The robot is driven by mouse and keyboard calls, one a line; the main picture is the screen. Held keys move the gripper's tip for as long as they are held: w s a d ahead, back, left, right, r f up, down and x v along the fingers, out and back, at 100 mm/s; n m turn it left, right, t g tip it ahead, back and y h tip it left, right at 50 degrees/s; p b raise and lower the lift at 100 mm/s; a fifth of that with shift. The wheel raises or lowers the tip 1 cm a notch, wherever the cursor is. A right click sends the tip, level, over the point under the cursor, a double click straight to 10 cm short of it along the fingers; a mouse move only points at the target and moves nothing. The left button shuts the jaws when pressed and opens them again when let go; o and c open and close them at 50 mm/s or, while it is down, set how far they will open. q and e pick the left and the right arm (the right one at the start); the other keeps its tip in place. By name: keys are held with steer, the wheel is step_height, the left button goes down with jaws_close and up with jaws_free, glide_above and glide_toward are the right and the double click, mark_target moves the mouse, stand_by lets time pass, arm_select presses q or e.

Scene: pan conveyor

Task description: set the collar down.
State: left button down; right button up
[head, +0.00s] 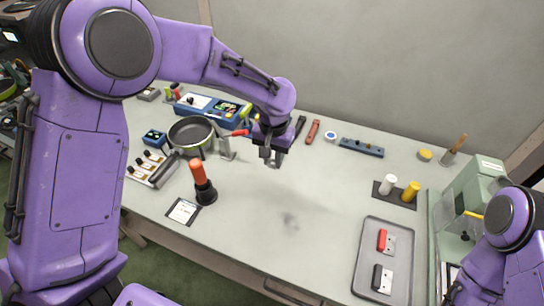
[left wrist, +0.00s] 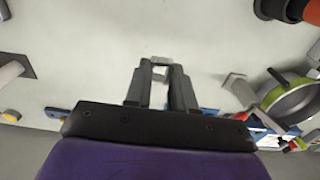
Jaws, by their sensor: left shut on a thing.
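My left gripper (head: 270,161) is over the middle of the table, fingers pointing down. In the left wrist view its fingers (left wrist: 161,72) are closed around a small grey piece, seemingly the collar (left wrist: 159,70), which shows only as a small bit between the tips. In the head view the collar is hidden or too small to tell from the fingers. I cannot tell whether it touches the table. My right arm shows at the lower right, but its gripper is not in view.
A pan (head: 191,131) on a stand and an orange-handled tool (head: 201,182) are left of my left gripper. A grey tray (head: 369,250) holding red and black pieces lies right. White and yellow cylinders (head: 388,184) stand on a dark mat. The table's middle front is clear.

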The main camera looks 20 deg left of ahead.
arm_select(q)
steer(key=w+a+f, duration=0.1)
steer(key=w+f, duration=0.1)
steer(key=w, duration=0.1)
steer(key=w+a+f+p, duration=0.1)
steer(key=w+f, duration=0.2)
steer(key=w+a+f+p, duration=0.1)
steer(key=w+a+f, duration=0.1)
steer(key=w+f, duration=0.1)
steer(key=shift+w+f, duration=0.2)
steer(key=shift+f, duration=0.05)
step_height(320, 180, down, 3)
steer(key=shift+w+r+p, duration=0.1)
steer(key=shift+w+p, duration=0.05)
steer(key=shift+p, duration=0.35)
steer(key=shift+f, duration=0.25)
arm_select(e)
steer(key=r, duration=0.3)
steer(key=shift+w, duration=0.4)
steer(key=shift+a, duration=0.1)
arm_select(q)
steer(key=shift+f, duration=0.2)
steer(key=c, duration=0.9)
jaws_free()
steer(key=shift+c, duration=0.2)
arm_select(e)
steer(key=shift+f, duration=0.1)
